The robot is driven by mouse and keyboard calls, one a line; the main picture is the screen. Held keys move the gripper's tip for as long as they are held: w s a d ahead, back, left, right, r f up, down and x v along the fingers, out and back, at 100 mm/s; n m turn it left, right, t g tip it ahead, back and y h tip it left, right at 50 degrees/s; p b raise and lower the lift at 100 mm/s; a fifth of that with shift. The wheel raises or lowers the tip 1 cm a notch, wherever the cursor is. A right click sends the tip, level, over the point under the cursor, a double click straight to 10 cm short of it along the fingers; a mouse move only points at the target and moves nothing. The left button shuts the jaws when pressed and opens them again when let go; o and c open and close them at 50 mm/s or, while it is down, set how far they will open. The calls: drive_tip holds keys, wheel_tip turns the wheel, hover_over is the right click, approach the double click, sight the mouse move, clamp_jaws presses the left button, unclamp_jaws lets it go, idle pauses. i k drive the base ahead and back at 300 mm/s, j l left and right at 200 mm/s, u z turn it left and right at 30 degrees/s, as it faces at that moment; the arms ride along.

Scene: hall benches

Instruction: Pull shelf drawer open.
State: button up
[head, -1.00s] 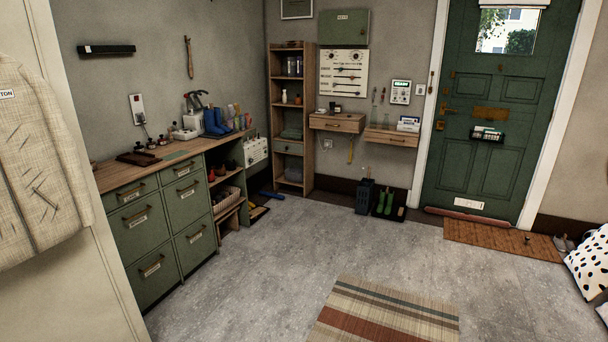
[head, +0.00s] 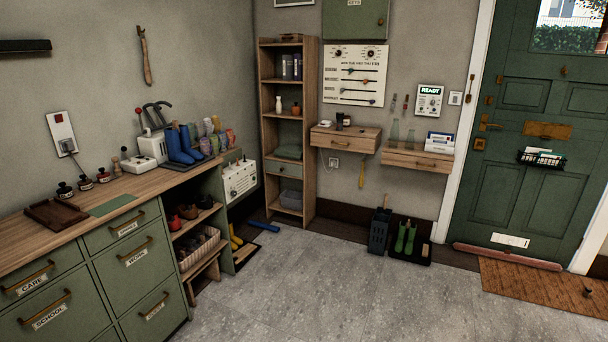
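A tall open wooden shelf unit (head: 313,130) stands in the far corner of the head view. My gripper and arm are not in view, so nothing of mine shows near any drawer.
A green cabinet with a wooden top (head: 150,183) runs along the left wall. A blue item (head: 259,227) lies on the floor before the shelf unit. A dark umbrella stand (head: 379,232) and boot tray (head: 418,260) stand under the wall shelves. The grey floor (head: 330,285) is clear in the middle.

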sight(364, 146)
drive_tip(key=i, duration=4.25)
drive_tip(key=i+z, duration=0.15)
drive_tip(key=i, duration=0.4)
drive_tip(key=i+j+z, duration=0.15)
drive_tip(key=i, duration=0.4)
